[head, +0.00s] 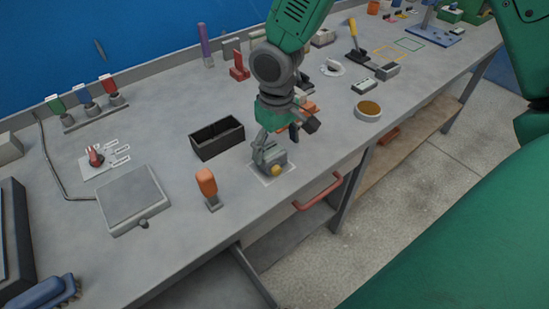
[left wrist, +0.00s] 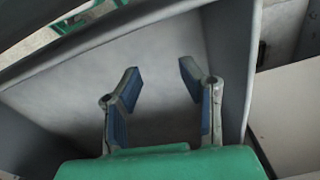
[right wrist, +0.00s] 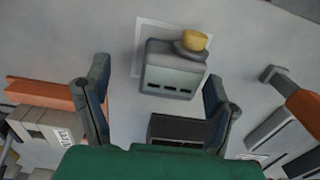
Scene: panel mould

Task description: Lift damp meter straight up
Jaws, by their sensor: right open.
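The damp meter, a small grey box with a yellow knob (head: 275,169), sits on a white-outlined patch of the grey bench. In the right wrist view the meter (right wrist: 170,78) lies between and slightly beyond my right fingertips, with its yellow knob at the far end. My right gripper (right wrist: 157,78) is open, with a finger to each side and a visible gap to the meter. In the head view my right gripper (head: 278,143) hangs over the meter and partly hides it. My left gripper (left wrist: 160,70) is open and empty; it is not seen in the head view.
A black open box (head: 217,138) stands left of the meter, and an orange-handled tool (head: 207,187) stands in front of it. A round tin (head: 368,111) is to the right. A red drawer handle (head: 318,192) juts from the bench front. A grey scale (head: 133,199) is at left.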

